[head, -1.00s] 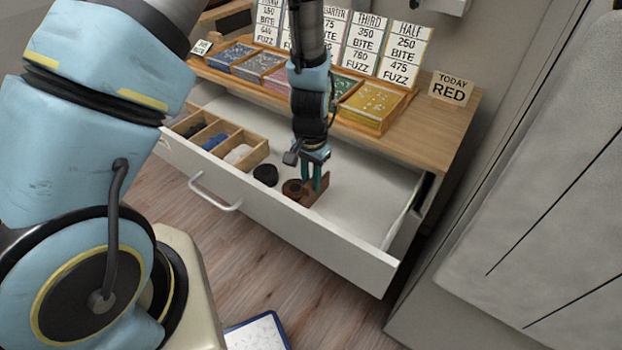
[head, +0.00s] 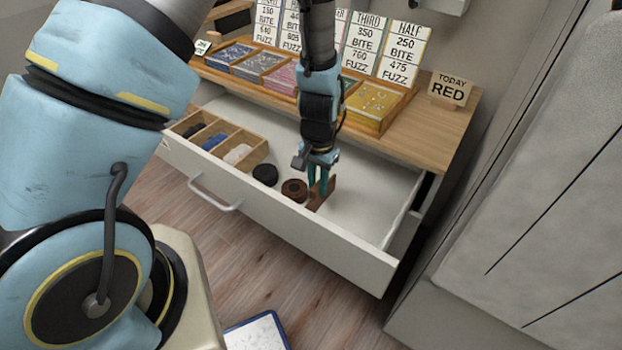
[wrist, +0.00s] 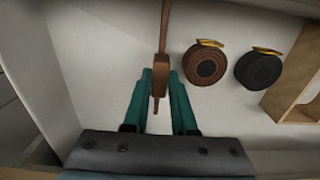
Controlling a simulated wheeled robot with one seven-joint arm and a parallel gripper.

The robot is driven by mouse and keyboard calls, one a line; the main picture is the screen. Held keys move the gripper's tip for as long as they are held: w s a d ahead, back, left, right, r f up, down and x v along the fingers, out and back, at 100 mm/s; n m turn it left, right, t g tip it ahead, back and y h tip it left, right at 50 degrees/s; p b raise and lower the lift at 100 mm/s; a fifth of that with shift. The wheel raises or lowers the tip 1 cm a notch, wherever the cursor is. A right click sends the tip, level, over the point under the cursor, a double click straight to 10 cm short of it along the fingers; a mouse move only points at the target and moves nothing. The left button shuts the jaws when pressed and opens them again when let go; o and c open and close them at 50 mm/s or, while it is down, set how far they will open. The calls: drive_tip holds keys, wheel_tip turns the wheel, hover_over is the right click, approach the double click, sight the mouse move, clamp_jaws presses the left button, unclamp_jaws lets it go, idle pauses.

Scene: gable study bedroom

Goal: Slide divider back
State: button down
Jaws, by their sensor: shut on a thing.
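The divider (head: 330,187) is a thin brown wooden panel standing in the open drawer, just right of the brown coil (head: 295,190). My gripper (head: 318,188) reaches down into the drawer with its teal fingers shut on the divider. The brown coil (wrist: 205,63) lies right of the divider there, with a clear gap. The fingers hide part of the divider in the head view.
The white drawer (head: 285,222) is pulled out. A black coil (head: 265,174) and a wooden compartment tray (head: 252,161) lie left of the divider. The drawer floor (head: 372,190) to its right is clear. Colored packets and cards stand on the desktop (head: 440,125) above.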

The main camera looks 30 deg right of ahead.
drive_tip(key=s+d, duration=0.4)
drive_tip(key=s, duration=0.3)
drive_tip(key=s+d, duration=0.4)
drive_tip(key=s, duration=0.3)
drive_tip(key=shift+s+p, duration=0.15)
drive_tip(key=shift+p, duration=0.25)
drive_tip(key=c, duration=0.7)
unclamp_jaws()
drive_tip(key=w+a+b, duration=0.1)
drive_tip(key=w+a, duration=0.4)
drive_tip(key=w, duration=0.3)
drive_tip(key=w+a, duration=0.4)
drive_tip(key=w, duration=0.5)
wheel_tip(320, 180, up, 10)
drive_tip(key=b, duration=0.2)
drive_tip(key=w+a+r+n, duration=0.1)
drive_tip(key=a, duration=0.2)
drive_tip(key=w+a+r+n, duration=0.1)
drive_tip(key=w+a+r, duration=0.1)
drive_tip(key=a, duration=0.1)
drive_tip(key=w+a+r+n, duration=0.1)
drive_tip(key=a, duration=0.3)
drive_tip(key=shift+w+r+n, duration=0.2)
drive_tip(key=shift+r+n, duration=0.1)
drive_tip(key=shift+r, duration=0.05)
